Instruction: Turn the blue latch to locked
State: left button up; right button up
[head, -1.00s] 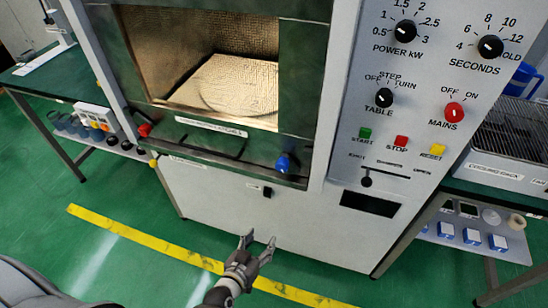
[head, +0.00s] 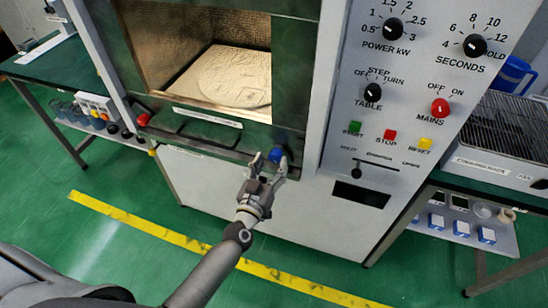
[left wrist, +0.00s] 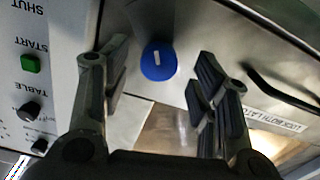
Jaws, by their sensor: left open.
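The blue latch (head: 276,154) is a round knob at the lower right of the microwave's door frame. It also shows in the left wrist view (left wrist: 158,62), with a short white mark on its face. My left gripper (head: 268,166) is open just in front of and below the latch. In the left wrist view the two fingers (left wrist: 160,82) stand on either side of the latch, and the latch shows between and beyond them. I cannot tell whether they touch it. My right gripper does not show.
A red knob (head: 144,120) sits at the left of the door frame. A dark handle (head: 208,140) runs along its lower edge. The control panel (head: 345,100) with dials and buttons is right of the latch. Benches (head: 45,72) stand on both sides. The green floor in front is clear.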

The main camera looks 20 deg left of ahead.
pick_arm(q)
jog(key=shift+w, duration=1.45)
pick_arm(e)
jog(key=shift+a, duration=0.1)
pick_arm(q)
jog(key=c, duration=1)
jog(key=shift+c, duration=0.2)
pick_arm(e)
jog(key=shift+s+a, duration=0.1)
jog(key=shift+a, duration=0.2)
